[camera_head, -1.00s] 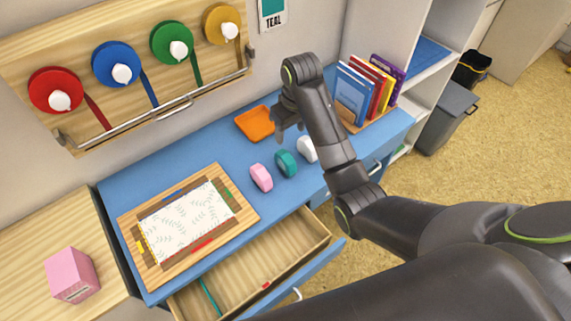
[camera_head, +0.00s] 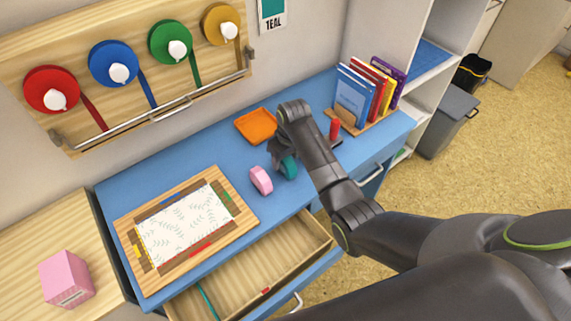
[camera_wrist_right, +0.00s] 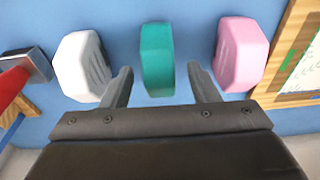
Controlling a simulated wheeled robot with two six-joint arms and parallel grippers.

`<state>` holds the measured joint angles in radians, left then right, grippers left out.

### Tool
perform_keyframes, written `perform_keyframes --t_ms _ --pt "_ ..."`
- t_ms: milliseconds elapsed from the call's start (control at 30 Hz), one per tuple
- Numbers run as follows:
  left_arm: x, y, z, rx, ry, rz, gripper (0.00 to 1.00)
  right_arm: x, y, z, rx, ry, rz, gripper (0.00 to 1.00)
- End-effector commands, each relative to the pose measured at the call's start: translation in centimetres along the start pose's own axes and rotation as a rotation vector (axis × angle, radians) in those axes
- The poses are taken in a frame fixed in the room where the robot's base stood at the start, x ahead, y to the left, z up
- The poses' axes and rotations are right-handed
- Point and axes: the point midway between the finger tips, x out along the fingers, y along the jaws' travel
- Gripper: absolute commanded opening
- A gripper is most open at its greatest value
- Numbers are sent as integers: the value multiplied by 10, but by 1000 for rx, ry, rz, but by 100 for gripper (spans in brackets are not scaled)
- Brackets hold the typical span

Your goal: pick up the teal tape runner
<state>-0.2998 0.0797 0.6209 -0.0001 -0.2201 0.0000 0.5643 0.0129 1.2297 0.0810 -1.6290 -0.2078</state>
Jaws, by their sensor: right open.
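The teal tape runner (camera_head: 289,168) stands on the blue desk, between a pink one (camera_head: 261,180) and a white one. My right gripper (camera_wrist_right: 161,84) is open, with one finger on each side of the teal tape runner (camera_wrist_right: 157,52) in the right wrist view. The fingers reach the runner's near part, and a gap shows on both sides. In the head view my right gripper (camera_head: 280,158) is over the runner and partly covers it. The white tape runner (camera_wrist_right: 82,66) shows in the wrist view but is hidden behind my arm in the head view. My left gripper is not in view.
The pink runner (camera_wrist_right: 240,53) is close outside one finger, the white one close outside the other. An orange tray (camera_head: 255,125) lies behind. A red-handled item (camera_head: 335,129) and a book rack (camera_head: 378,122) are right. A wooden board (camera_head: 145,275) is left; an open drawer (camera_head: 262,262) is in front.

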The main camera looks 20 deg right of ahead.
Motion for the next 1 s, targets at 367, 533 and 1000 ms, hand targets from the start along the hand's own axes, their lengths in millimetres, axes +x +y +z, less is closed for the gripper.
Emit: perform_keyframes --t_ms 367,533,1000 --pt "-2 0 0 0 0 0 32 30 0 -1 0 0 0 55" --pt "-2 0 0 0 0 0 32 30 0 -1 -1 1 0 55" --pt "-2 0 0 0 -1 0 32 29 0 -1 -1 1 0 5"
